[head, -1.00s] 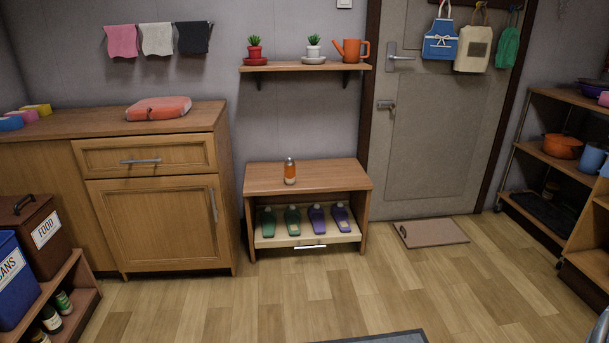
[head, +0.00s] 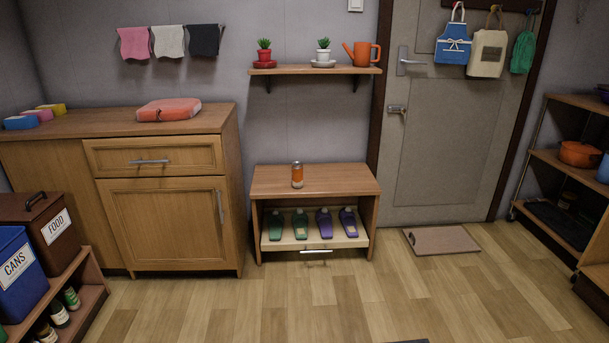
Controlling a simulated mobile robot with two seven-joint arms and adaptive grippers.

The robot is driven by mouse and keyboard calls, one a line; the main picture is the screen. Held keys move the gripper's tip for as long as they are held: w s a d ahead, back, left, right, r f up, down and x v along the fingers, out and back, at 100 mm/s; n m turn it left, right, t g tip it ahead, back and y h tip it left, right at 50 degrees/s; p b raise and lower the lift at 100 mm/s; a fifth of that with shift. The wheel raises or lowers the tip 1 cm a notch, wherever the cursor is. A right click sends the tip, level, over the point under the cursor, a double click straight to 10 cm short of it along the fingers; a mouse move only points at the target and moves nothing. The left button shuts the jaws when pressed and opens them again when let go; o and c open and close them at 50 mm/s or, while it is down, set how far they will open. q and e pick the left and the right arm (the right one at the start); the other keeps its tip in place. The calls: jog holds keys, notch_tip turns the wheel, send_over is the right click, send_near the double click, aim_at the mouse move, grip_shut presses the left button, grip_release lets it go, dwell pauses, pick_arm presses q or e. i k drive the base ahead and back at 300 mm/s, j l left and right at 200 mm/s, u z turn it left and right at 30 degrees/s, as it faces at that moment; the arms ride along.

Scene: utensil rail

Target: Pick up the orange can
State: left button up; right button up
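The orange can (head: 297,175) stands upright on top of a low wooden bench (head: 345,181) against the back wall. It has an orange body with a paler top and base. It stands left of the bench top's middle, with bare wood around it. Neither of my grippers shows in the head view, so nothing is seen touching the can.
Shoes (head: 322,223) fill the bench's lower shelf. A wooden cabinet (head: 165,230) stands left of the bench. A blue bin (head: 20,272) marked CANS and a brown FOOD bin (head: 48,222) are at left. The floor before the bench is clear.

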aim_at(297, 166)
jog(key=i+l, duration=0.6)
jog(key=i+l+u, duration=0.1)
jog(key=i+l, duration=0.45)
jog(key=i, duration=0.3)
